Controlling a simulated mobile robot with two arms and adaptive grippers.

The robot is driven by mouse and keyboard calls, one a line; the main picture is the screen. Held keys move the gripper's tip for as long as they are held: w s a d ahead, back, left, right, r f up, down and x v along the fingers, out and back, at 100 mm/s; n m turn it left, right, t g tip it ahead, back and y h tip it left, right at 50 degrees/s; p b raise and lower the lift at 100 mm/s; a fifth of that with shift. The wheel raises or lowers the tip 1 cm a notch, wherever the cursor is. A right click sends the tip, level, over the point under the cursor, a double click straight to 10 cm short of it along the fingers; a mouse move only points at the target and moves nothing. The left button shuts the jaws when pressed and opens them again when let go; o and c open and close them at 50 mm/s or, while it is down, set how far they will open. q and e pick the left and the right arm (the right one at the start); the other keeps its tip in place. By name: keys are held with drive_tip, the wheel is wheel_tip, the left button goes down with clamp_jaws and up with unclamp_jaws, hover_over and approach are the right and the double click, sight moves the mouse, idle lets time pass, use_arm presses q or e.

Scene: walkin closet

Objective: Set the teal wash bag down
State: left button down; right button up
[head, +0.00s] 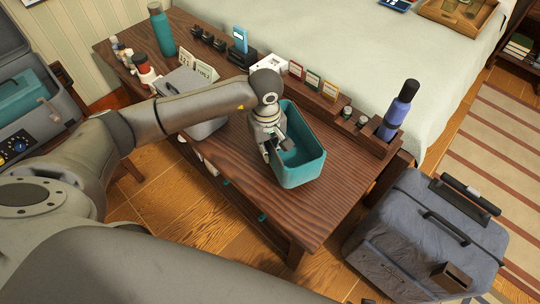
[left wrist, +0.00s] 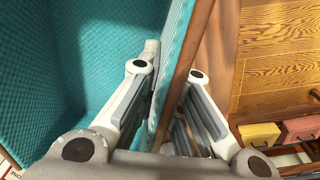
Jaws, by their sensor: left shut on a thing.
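The teal wash bag (head: 305,172) is an open-topped, box-like bag, upright at the front right part of the dark wooden table (head: 225,190). I cannot tell whether its base touches the tabletop. My left gripper (head: 272,148) is at the bag's left side, shut on its wall. In the left wrist view, the teal wall with a brown edge (left wrist: 185,75) runs between the two fingers (left wrist: 167,115), and the bag's inside (left wrist: 70,60) fills the left. My right gripper is not in view.
A purple bottle (head: 398,110) stands in a wooden rack behind the bag. A teal bottle (head: 162,32), cards and small holders line the table's back. A grey suitcase (head: 430,240) stands right of the table. Bare tabletop lies in front of the bag.

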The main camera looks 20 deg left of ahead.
use_arm(q)
drive_tip(key=f, duration=0.3)
drive_tip(key=shift+w+d+f, duration=0.2)
drive_tip(key=shift+d+f, duration=0.1)
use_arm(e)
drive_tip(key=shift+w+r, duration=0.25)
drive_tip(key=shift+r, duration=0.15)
use_arm(q)
drive_tip(key=shift+f, duration=0.15)
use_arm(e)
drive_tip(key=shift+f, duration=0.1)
use_arm(q)
drive_tip(key=c, duration=1.8)
unclamp_jaws()
drive_tip(key=shift+o, duration=0.9)
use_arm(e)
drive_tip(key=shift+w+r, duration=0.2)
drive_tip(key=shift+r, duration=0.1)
